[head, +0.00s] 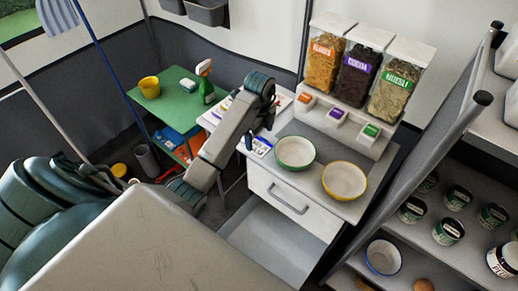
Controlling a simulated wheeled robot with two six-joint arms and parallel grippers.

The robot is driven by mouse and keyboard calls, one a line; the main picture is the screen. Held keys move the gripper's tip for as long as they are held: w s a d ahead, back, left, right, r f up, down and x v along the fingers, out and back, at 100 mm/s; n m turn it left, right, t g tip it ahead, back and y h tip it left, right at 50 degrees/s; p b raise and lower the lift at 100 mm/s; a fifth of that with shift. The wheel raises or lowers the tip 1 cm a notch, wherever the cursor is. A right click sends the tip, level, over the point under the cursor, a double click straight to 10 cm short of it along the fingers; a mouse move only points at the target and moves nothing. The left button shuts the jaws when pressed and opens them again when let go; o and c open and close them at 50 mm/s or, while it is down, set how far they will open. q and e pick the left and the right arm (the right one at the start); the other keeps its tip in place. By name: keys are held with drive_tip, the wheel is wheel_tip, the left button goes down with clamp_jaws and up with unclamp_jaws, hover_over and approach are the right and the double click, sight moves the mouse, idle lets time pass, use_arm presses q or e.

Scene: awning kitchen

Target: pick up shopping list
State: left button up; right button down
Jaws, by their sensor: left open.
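A small white sheet with blue marks (260,147) lies at the left end of the counter, beside the green-rimmed bowl; it may be the shopping list, but its print is too small to read. My left gripper (266,122) is at the end of the arm that rises from the lower left. It is above and close to the sheet, apparently apart from it, open and with nothing visible in it. Its fingers are dark and small here. Part of the white surface behind it is hidden by my arm. My right gripper is not in view.
A green-rimmed bowl (295,153) and a yellow-rimmed bowl (344,181) stand on the counter (316,139). Cereal dispensers (357,66) stand behind. A shelf rack with jars (449,231) is at right. A green table (176,101) holds a yellow pot (149,87) and a spray bottle (207,91).

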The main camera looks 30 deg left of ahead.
sight(259, 147)
use_arm(q)
drive_tip(key=f, duration=0.2)
drive_tip(key=f+p, duration=0.1)
drive_tip(key=f, duration=0.1)
drive_tip(key=shift+w+a+f, duration=0.1)
drive_tip(key=shift+a+f, duration=0.05)
drive_tip(key=shift+a, duration=0.05)
drive_tip(key=shift+c, duration=0.7)
drive_tip(key=c, duration=0.9)
drive_tip(key=shift+r, duration=0.2)
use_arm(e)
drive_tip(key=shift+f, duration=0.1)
